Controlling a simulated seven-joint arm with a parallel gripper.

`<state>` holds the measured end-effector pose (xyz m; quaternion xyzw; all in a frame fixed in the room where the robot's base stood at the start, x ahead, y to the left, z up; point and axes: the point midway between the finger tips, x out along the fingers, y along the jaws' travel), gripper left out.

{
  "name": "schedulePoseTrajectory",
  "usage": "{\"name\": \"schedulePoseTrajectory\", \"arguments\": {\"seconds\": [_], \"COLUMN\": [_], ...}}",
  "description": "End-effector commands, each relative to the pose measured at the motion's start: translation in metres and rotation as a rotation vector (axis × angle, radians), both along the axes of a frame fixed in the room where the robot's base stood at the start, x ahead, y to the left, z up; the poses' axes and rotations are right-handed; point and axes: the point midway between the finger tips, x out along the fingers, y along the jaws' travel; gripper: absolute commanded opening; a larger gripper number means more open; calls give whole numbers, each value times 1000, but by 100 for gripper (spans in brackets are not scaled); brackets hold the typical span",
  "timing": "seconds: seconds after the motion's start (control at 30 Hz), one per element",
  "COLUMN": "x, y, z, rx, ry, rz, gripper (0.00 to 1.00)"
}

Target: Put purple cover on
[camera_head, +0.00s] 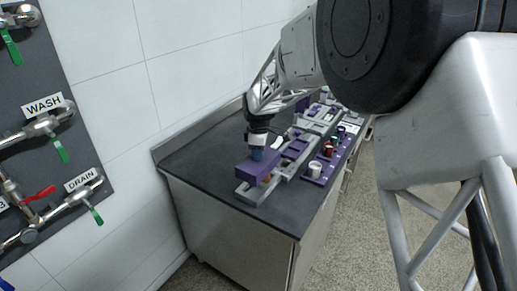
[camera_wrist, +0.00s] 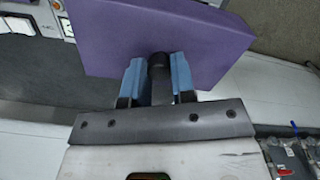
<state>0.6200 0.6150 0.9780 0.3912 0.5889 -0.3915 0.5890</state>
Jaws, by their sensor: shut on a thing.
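The purple cover (camera_head: 255,169) is a box-shaped block over the near end of the grey machine frame (camera_head: 253,195) on the dark bench. In the wrist view the purple cover (camera_wrist: 165,35) fills the upper middle as a flat, slightly tilted face. My gripper (camera_head: 257,153) is above the cover, its blue fingers pointing down. In the wrist view my gripper (camera_wrist: 157,75) is shut on a black knob (camera_wrist: 158,64) of the cover, one finger on each side. I cannot tell whether the cover touches the frame, as its underside is hidden.
A purple panel with several knobs (camera_head: 328,160) lies along the bench's right side. More grey and purple machine parts (camera_head: 297,143) stretch behind the cover. The dark bench top (camera_head: 195,165) is clear on the left. A tiled wall (camera_head: 190,60) stands behind it.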

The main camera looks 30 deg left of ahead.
Motion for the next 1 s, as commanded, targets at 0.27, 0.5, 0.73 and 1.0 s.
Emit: {"name": "schedulePoseTrajectory", "arguments": {"seconds": [0.27,0.5,0.73,1.0], "x": [0,0,0,0], "y": [0,0,0,0], "z": [-20,-37,-51,-58], "rx": [0,0,0,0], "ry": [1,1,0,-1], "rz": [0,0,0,0], "gripper": [0,0,0,0]}}
